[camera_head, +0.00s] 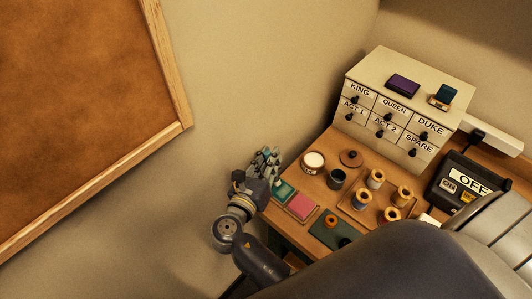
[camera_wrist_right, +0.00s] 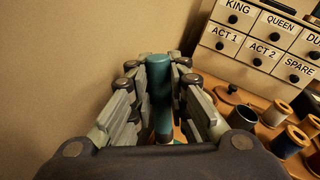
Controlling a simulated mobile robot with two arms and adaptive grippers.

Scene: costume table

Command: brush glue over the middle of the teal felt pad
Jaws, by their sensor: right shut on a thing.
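The teal felt pad (camera_head: 284,191) lies near the left edge of the table, beside a pink pad (camera_head: 301,206). My right gripper (camera_head: 266,160) is just above and behind the teal pad in the head view. In the right wrist view, its fingers (camera_wrist_right: 160,100) are shut on an upright teal handle (camera_wrist_right: 159,85), which looks like the brush. The brush's lower end is hidden, so I cannot tell whether it touches the pad. An open jar with white contents (camera_head: 314,160), likely the glue, stands right of the gripper. My left gripper is out of view.
A round brown lid (camera_head: 350,158) and a dark cup (camera_head: 336,179) stand near the jar. A tray (camera_head: 371,212) holds several thread spools. A green mat (camera_head: 322,234) lies at the front.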

